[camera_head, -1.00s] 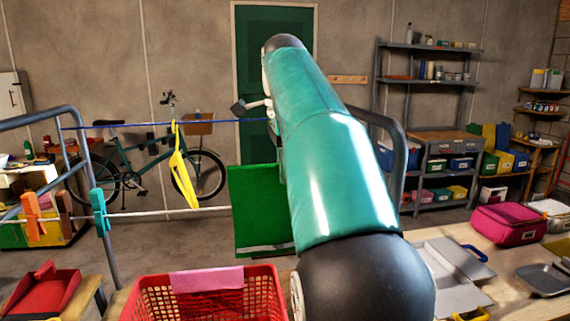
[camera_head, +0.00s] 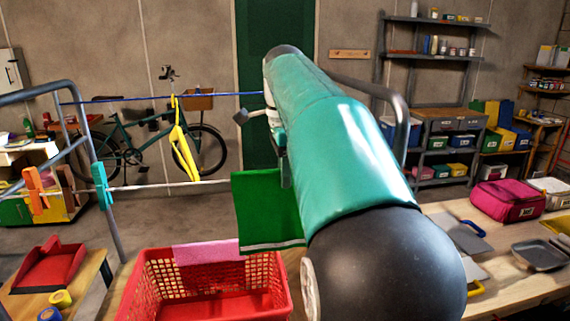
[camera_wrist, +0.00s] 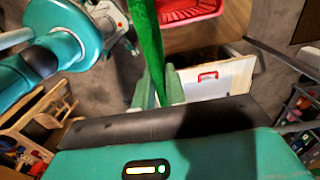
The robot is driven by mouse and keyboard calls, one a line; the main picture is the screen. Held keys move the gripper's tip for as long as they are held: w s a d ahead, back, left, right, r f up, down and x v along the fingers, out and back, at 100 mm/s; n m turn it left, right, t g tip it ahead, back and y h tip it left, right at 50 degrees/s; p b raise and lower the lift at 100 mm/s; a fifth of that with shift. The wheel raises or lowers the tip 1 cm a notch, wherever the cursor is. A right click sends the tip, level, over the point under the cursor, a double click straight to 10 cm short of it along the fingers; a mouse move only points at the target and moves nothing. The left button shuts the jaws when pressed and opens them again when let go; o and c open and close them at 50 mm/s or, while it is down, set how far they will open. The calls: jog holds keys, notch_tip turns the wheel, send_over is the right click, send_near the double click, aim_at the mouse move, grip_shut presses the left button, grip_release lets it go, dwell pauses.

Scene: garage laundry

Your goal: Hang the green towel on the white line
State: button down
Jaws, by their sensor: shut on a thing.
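The green towel (camera_head: 266,208) hangs from my gripper (camera_head: 284,165), with a pale stripe near its lower edge. The white line (camera_head: 160,186) runs from the left frame and meets the towel's left side near its top. Beyond that the line is hidden, and I cannot tell whether towel and line touch. My arm covers part of the gripper in the head view. In the wrist view my gripper (camera_wrist: 158,88) is shut on the green towel (camera_wrist: 150,45), a narrow strip between the fingers.
A blue line (camera_head: 140,98) with a yellow hanger (camera_head: 183,145) runs behind and above. Orange (camera_head: 34,190) and teal (camera_head: 101,185) clips sit at the left. A red basket (camera_head: 150,285) with a pink cloth (camera_head: 207,252) stands below the towel. A pink bag (camera_head: 508,198) lies right.

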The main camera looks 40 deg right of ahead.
jog(key=shift+f, duration=0.2)
jog(key=c, duration=1.4)
grip_release()
jog(key=shift+o, duration=0.2)
notch_tip(320, 180, up, 8)
jog(key=shift+f, duration=0.25)
